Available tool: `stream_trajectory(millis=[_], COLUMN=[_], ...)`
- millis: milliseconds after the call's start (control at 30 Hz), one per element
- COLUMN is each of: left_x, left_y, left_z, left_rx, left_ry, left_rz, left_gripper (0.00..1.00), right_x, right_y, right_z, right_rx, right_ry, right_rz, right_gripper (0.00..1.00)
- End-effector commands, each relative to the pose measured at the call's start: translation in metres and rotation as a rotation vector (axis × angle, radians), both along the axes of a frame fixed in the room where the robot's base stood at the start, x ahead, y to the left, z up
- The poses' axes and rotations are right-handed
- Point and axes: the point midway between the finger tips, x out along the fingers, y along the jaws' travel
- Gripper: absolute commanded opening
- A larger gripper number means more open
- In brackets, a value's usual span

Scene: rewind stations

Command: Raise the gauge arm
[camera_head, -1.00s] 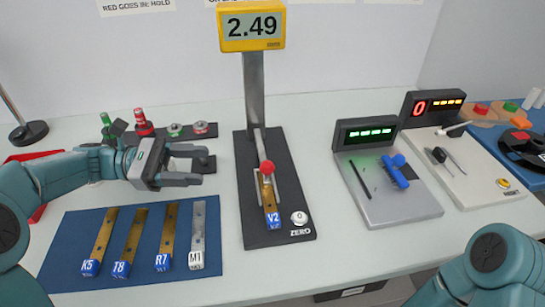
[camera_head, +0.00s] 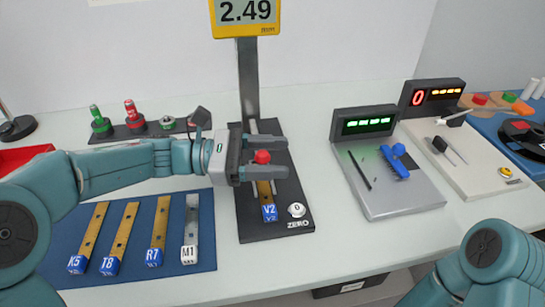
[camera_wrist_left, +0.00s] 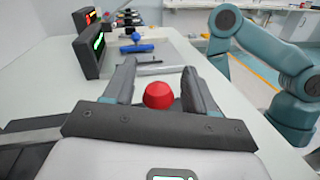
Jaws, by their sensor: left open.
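The gauge stand has a black base (camera_head: 256,226), a metal column (camera_head: 248,75) and a yellow display (camera_head: 244,17) reading 2.49 mm. The gauge arm ends in a red knob (camera_head: 262,157). The brass strip V2 (camera_head: 268,205) lies on the base below the knob, its upper part hidden. My left gripper (camera_head: 279,158) is open, with one finger on either side of the red knob. In the left wrist view the knob (camera_wrist_left: 158,95) sits between the two spread fingers, with gaps at its sides.
A blue mat (camera_head: 137,235) with strips K5, T8, R7 and M1 lies front left. A white ZERO button (camera_head: 296,210) is close to the gripper. Two stations with green (camera_head: 368,124) and red (camera_head: 418,98) displays stand right. My right arm (camera_head: 484,262) is front right.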

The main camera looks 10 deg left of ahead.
Motion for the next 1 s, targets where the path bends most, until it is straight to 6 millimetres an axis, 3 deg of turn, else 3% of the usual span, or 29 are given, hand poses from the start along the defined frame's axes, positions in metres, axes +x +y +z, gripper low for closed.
stream_trajectory(millis=[267, 433, 767, 1000], left_x=[0.001, 0.001, 0.002, 0.007], left_y=[-0.001, -0.001, -0.001, 0.001], left_z=[0.0, 0.0, 0.006, 0.032], left_rx=[0.0, 0.0, -0.006, -0.039], left_ry=[0.0, 0.001, 0.016, 0.118], left_rz=[0.0, 0.0, -0.001, 0.0], left_gripper=[0.56, 0.01, 0.0, 0.0], right_x=[0.0, 0.0, 0.0, 0.0], right_y=[0.0, 0.0, 0.0, 0.0], right_z=[0.0, 0.0, 0.009, 0.053], right_rx=[0.0, 0.0, 0.0, 0.0], right_ry=[0.0, 0.0, 0.0, 0.0], right_rz=[0.0, 0.0, 0.0, 0.0], right_gripper=[0.55, 0.55, 0.55, 0.55])
